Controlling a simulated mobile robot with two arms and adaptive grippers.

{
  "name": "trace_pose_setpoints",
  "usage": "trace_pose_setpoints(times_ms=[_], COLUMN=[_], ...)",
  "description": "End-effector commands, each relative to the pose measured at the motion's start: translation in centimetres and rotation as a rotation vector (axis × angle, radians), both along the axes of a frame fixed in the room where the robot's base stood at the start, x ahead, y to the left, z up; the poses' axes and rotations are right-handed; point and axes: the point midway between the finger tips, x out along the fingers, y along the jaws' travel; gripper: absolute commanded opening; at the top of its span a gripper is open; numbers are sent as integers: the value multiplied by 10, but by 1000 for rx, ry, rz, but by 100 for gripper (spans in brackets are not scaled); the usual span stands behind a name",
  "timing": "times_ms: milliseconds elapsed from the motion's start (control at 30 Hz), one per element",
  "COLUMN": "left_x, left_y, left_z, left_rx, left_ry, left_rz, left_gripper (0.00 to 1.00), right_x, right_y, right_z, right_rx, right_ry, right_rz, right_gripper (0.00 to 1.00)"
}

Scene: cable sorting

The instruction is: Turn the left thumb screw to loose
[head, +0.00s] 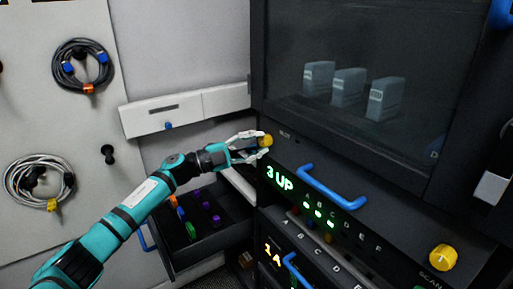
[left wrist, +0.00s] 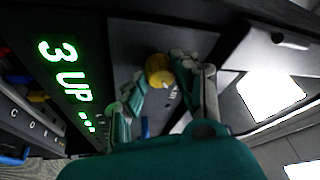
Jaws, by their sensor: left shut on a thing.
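The left thumb screw (head: 265,141) is a yellow knob at the upper left of the dark rack front, above the green "3 UP" display (head: 279,178). My left gripper (head: 257,146) reaches it from the left, with its fingers around the knob and shut on it. In the left wrist view the yellow knob (left wrist: 158,71) shows between the two fingertips (left wrist: 160,80). A second yellow thumb screw (head: 443,257) is at the lower right of the panel, free. My right gripper is not in view.
A blue handle (head: 331,187) sticks out of the panel right of the display. An open drawer (head: 207,242) with colored connectors is below my left arm. Coiled cables (head: 84,66) hang on the left wall. A glass window (head: 352,80) is above.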

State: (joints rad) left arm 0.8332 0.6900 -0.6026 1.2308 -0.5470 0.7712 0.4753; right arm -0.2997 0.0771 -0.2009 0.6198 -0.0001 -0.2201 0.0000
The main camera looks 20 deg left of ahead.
Motion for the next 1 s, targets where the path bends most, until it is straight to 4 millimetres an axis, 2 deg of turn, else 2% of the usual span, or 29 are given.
trace_pose_setpoints(times_ms=[500, 1000], left_x=[1, 1], left_y=[2, 1], left_z=[4, 5], left_rx=[366, 538], left_ry=[-285, -418], left_rz=[1, -2], left_gripper=[0, 0], right_x=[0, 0], right_y=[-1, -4], right_z=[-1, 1], right_rx=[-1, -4], right_ry=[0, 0], right_rz=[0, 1], right_gripper=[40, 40])
